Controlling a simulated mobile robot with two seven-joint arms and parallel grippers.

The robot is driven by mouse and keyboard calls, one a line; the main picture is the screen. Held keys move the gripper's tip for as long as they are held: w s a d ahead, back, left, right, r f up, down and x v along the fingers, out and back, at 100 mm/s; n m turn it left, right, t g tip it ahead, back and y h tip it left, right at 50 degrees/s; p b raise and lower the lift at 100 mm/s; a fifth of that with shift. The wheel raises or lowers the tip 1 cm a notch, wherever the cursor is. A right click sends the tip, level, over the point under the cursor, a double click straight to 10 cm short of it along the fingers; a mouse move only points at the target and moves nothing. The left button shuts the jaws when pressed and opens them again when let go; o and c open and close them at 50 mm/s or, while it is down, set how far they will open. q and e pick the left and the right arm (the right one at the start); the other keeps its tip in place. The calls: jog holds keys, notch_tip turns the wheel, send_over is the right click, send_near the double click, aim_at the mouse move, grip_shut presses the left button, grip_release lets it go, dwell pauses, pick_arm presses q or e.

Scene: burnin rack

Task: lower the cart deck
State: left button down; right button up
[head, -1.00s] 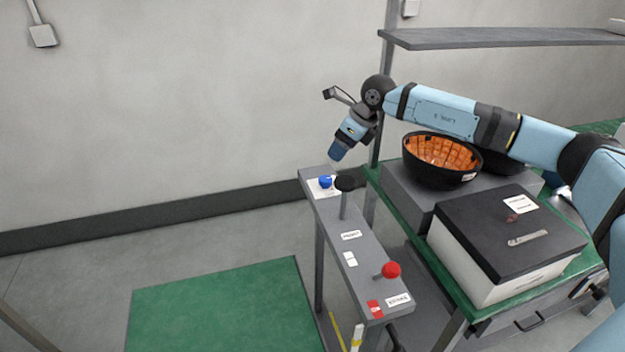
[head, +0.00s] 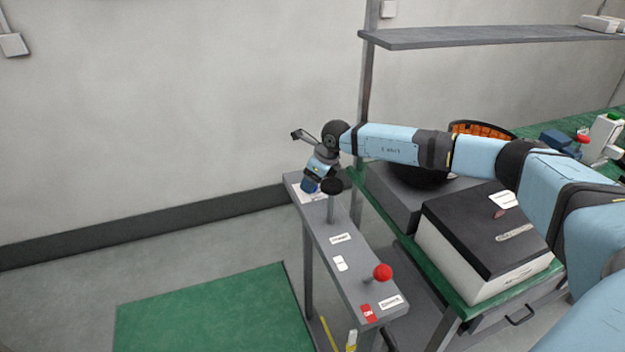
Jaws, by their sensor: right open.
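A narrow grey control panel (head: 352,268) on legs stands beside the green-topped bench. It carries a black-knobbed lever (head: 331,187) near its far end and a red ball knob (head: 382,272) near its close end. My right gripper (head: 311,186) is open and points down at the far end of the panel, just left of the black knob. It covers the spot where a blue knob sits on a white plate; I cannot tell whether they touch. I cannot make out which surface is the cart deck. My left gripper is out of view.
A black-lidded white box (head: 487,237) stands on the green bench (head: 452,288), with a dark bowl (head: 420,176) behind it, partly hidden by my right arm. A grey shelf (head: 480,38) hangs above. A green floor mat (head: 215,315) lies left of the panel, clear.

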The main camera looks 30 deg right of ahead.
jog(key=shift+w+a+f, duration=0.1)
jog(key=shift+w+f, duration=0.05)
jog(key=shift+f, duration=0.3)
jog(key=shift+c, duration=0.5)
jog(key=c, duration=0.8)
